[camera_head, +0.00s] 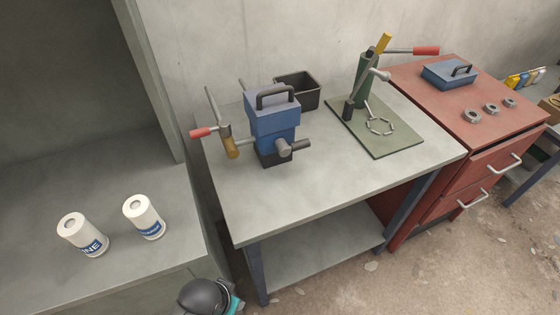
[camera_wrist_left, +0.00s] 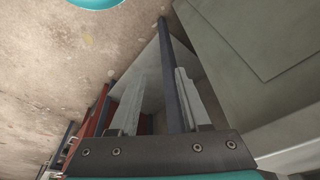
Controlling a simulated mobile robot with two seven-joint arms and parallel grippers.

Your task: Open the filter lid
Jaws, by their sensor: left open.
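A blue filter housing (camera_head: 274,128) with a dark base stands upright on the grey workbench. A blue block with a black handle (camera_head: 276,95) forms its top, and it appears seated and closed. A lever with a red grip (camera_head: 201,132) and a brass-coloured part is at its left side, and a round grey fitting (camera_head: 284,147) is at its front. My left gripper (camera_wrist_left: 158,85) is open and empty in the left wrist view, low near the bench legs and apart from the housing. In the head view only a dark and teal part of my arm shows at the bottom edge. My right gripper is not in view.
Two white cans (camera_head: 144,218) stand on the grey counter at left. A dark bin (camera_head: 298,90) is behind the housing. A green press (camera_head: 367,85) stands on a mat at right. A red cabinet (camera_head: 490,128) holds a blue lidded box (camera_head: 449,74) and rings. The bench front is clear.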

